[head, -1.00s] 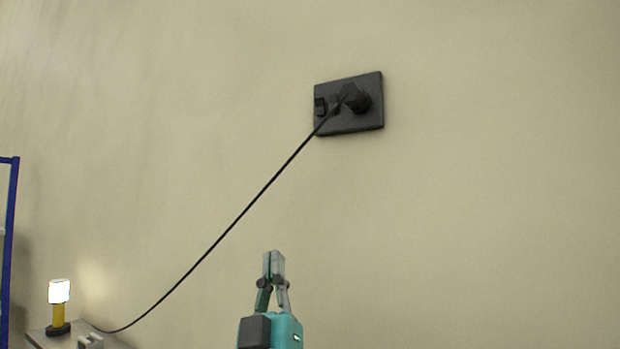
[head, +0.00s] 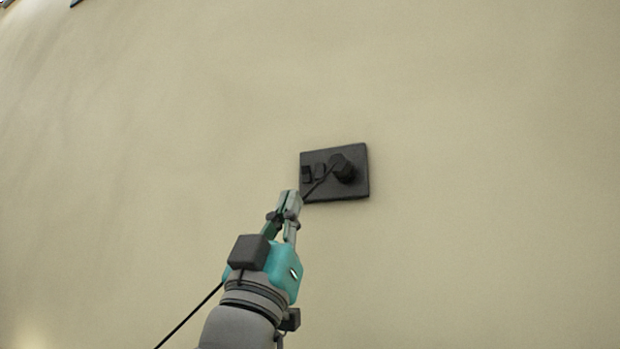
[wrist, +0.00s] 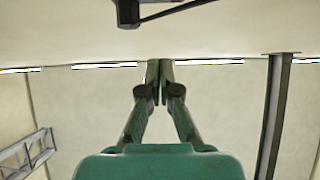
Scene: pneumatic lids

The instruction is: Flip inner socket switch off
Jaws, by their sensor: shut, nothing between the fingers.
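The black socket plate (head: 353,190) is on the wall in the head view. Two small switches sit side by side on its left half: the outer one (head: 306,174) and the inner one (head: 319,171), beside the plug. A round black plug (head: 344,169) fills the right half, with its cable running down left across the plate. My gripper (head: 289,197) is shut and empty, its tips just below and left of the plate's lower left corner in the picture. Whether they touch it cannot be told. In the wrist view my gripper (wrist: 160,70) points up, fingertips together. The switch positions are too small to read.
The black cable (head: 190,327) passes behind my gripper and continues to the lower left. In the wrist view a dark part with a cable (wrist: 127,14) shows at the top edge. The wall around the plate is bare.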

